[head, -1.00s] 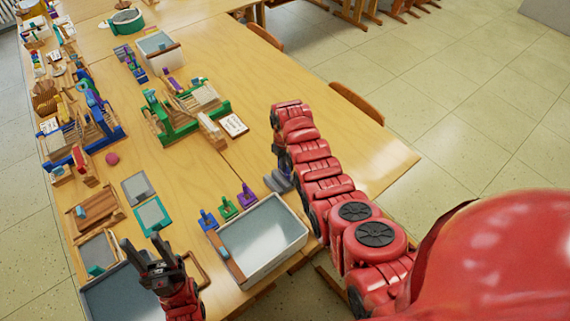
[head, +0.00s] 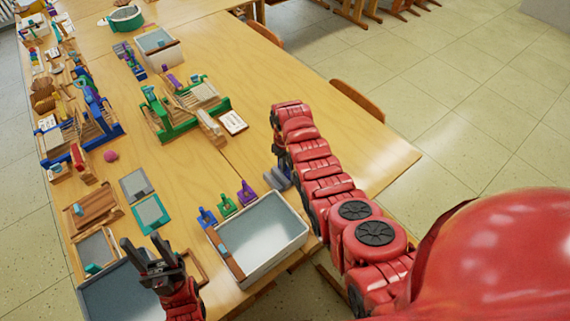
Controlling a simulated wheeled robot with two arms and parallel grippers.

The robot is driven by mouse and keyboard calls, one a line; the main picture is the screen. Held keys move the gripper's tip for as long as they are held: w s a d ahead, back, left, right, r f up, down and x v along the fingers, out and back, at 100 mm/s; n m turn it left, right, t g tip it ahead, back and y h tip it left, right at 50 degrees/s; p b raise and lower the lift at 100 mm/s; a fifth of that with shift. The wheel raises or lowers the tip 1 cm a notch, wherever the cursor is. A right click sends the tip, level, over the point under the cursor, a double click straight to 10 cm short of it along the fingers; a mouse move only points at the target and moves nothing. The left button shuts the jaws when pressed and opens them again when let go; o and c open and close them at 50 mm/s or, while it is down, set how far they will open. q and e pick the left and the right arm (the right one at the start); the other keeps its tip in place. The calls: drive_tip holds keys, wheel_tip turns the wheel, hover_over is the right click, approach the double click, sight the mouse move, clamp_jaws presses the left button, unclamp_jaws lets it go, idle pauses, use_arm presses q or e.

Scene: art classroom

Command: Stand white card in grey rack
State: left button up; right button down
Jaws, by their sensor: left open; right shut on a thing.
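A white card (head: 233,122) with marks on it lies on the table beside the green rack. A small grey piece (head: 276,180), which may be the grey rack, stands by the right end of the row of coloured holders, partly covered by my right arm. My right gripper (head: 284,162) is mostly hidden behind its own red arm, close to this grey piece. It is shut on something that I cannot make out. My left gripper (head: 147,252) is open and empty, its dark fingers raised at the lower left, over the near table edge.
A white-walled tray (head: 296,240) stands at the near table edge, with blue (head: 207,218), green (head: 227,206) and purple (head: 246,193) holders behind it. The green rack (head: 178,128) and blue rack (head: 112,128) stand farther back. Bare table (head: 345,140) lies right of my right arm.

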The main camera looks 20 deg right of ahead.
drive_tip(key=shift+f+b, duration=0.7)
idle(0.6)
idle(0.4)
drive_tip(key=c, duration=0.9)
unclamp_jaws()
wheel_tip(320, 180, up, 7)
drive_tip(key=p, duration=0.4)
drive_tip(key=shift+w, duration=0.1)
wheel_tip(320, 180, up, 10)
drive_tip(key=p, duration=0.2)
drive_tip(key=shift+r+p, duration=0.25)
drive_tip(key=shift+p, duration=0.15)
